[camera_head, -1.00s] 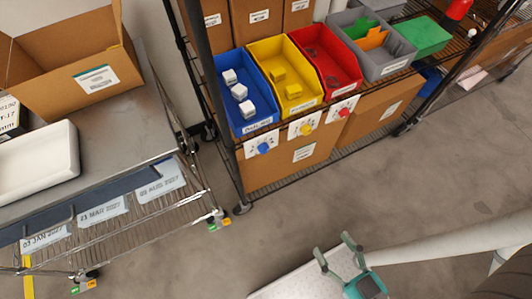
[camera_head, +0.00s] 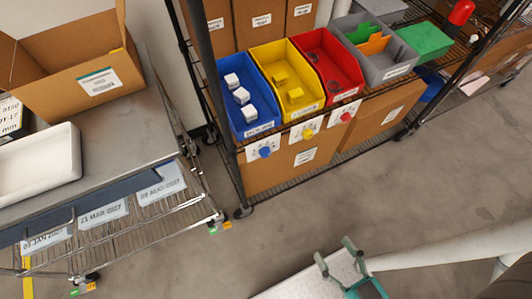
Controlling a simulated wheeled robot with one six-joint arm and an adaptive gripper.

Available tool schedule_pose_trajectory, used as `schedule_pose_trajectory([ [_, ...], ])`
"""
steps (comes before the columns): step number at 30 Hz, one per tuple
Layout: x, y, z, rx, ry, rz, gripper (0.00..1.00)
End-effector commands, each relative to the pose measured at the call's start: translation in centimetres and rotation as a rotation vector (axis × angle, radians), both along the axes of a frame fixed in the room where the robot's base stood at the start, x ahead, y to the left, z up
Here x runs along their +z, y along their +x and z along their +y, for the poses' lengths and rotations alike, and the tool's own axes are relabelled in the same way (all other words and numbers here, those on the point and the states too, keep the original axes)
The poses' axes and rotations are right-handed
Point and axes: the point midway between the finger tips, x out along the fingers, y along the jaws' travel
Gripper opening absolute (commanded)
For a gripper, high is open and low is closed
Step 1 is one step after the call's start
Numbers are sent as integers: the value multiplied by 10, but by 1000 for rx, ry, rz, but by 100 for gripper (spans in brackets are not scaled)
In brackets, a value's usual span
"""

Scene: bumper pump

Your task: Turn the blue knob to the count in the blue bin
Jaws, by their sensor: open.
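The blue bin (camera_head: 265,130) stands at the left end of a row of bins on the wire shelf. It holds several white blocks (camera_head: 241,96), three clearly seen. The blue knob (camera_head: 265,152) sits on a white dial card (camera_head: 262,148) below the blue bin; the card's marks are too small to read. My gripper (camera_head: 334,252) is at the bottom of the view, with its two teal fingers apart and nothing between them. It is well below and apart from the knob in the picture.
A yellow bin (camera_head: 309,109) with a yellow knob (camera_head: 308,134) and a red bin (camera_head: 347,91) with a red knob (camera_head: 346,117) stand to the right. A steel cart (camera_head: 110,140) with an open carton (camera_head: 75,87) is at left. Bare floor (camera_head: 420,180) lies in front of the shelf.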

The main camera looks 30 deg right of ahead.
Motion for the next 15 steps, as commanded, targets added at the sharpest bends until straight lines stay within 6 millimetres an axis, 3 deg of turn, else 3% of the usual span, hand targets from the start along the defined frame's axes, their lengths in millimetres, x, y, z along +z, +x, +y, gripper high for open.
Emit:
schedule_pose_trajectory([
  [15,-3,3,0,-1,0,-7,63],
])
